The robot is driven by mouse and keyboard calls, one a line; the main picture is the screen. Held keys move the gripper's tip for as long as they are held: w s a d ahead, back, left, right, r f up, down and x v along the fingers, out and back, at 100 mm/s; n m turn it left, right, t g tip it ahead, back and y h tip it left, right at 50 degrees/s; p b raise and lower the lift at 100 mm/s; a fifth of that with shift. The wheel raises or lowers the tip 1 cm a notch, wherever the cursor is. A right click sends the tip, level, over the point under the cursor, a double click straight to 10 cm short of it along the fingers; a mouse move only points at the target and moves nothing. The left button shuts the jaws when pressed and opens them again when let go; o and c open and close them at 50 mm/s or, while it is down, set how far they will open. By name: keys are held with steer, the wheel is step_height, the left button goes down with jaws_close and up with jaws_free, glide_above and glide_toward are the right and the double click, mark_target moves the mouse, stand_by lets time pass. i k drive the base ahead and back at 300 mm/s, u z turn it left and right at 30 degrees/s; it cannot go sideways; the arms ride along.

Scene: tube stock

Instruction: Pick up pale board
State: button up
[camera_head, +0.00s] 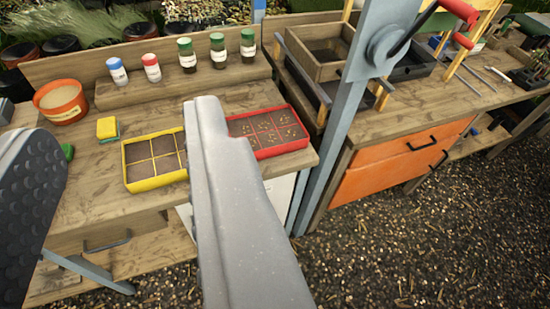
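My gripper (128,120) reaches in from the bottom of the view. Its dark, studded finger is at the left edge and its light grey finger is in the middle. The fingers are wide apart, with nothing held between them. I cannot surely pick out the pale board. A whitish flat panel (281,197) shows below the front edge of the left bench, partly hidden behind the grey finger. I cannot tell whether it is the board or part of the bench.
The wooden bench (90,175) holds a yellow divided tray (127,165), a red seed tray (273,151), a sponge (107,128), an orange pot (61,102) and several jars. A blue-grey post (334,150) stands right of it. An orange-drawered bench (398,165) is beyond; gravel is clear at lower right.

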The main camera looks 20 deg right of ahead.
mark_target(246, 99)
steer(key=z, duration=0.05)
steer(key=k, duration=0.25)
steer(key=z, duration=0.35)
steer(key=i, duration=1.05)
steer(key=u, duration=0.3)
steer(key=i, duration=1.3)
steer(key=u, duration=0.25)
